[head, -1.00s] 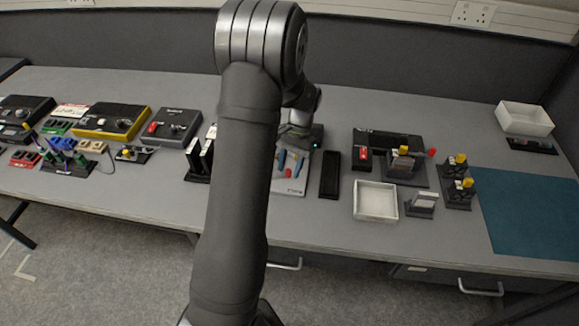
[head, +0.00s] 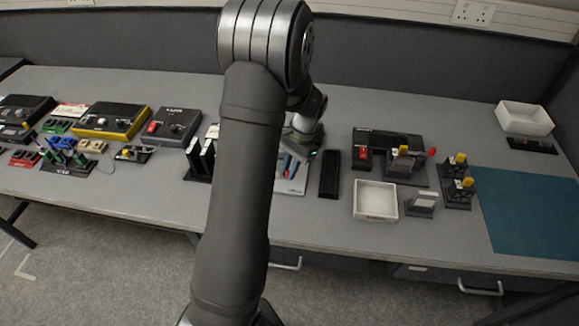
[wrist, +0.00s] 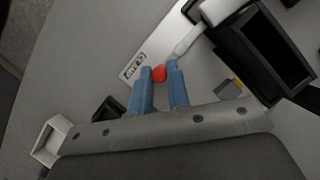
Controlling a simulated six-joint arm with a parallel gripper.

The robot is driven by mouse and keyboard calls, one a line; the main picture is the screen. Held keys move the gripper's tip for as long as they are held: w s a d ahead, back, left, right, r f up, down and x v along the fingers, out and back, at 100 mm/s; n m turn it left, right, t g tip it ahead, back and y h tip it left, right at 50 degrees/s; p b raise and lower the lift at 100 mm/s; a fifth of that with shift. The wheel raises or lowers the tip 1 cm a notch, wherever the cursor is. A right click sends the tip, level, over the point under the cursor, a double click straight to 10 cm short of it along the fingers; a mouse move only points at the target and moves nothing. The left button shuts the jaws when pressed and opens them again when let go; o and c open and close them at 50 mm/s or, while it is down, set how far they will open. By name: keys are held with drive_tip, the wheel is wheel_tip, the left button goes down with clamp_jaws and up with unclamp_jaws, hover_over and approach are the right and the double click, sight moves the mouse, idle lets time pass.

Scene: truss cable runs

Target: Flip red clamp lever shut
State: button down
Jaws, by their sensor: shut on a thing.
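The red clamp lever shows as a round red tip (wrist: 159,74) between my blue fingertips in the wrist view. A grey and white rod (wrist: 188,42) runs from near the fingertips up to the right; whether it joins the red tip is hidden. My gripper (wrist: 161,70) is shut on the red tip. The white clamp plate (wrist: 135,68) with black lettering lies beyond the fingers. In the head view, my gripper (head: 289,167) is low over the white plate (head: 291,186), partly hidden by my arm. The lever's exact angle cannot be told.
A black tray (head: 330,174) stands just right of the plate, and a white open box (head: 376,199) is further right. Black upright holders (head: 200,160) stand to the left. A blue-green mat (head: 530,212) lies clear at the right.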

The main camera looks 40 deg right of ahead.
drive_tip(key=c, duration=1.4)
unclamp_jaws()
drive_tip(key=shift+o, duration=0.2)
drive_tip(key=s+v, duration=0.1)
drive_tip(key=v, duration=1.6)
drive_tip(key=shift+w+r, duration=0.2)
drive_tip(key=shift+w, duration=0.15)
drive_tip(key=x, duration=1.7)
drive_tip(key=shift+w+f, duration=0.1)
drive_tip(key=shift+f, duration=0.15)
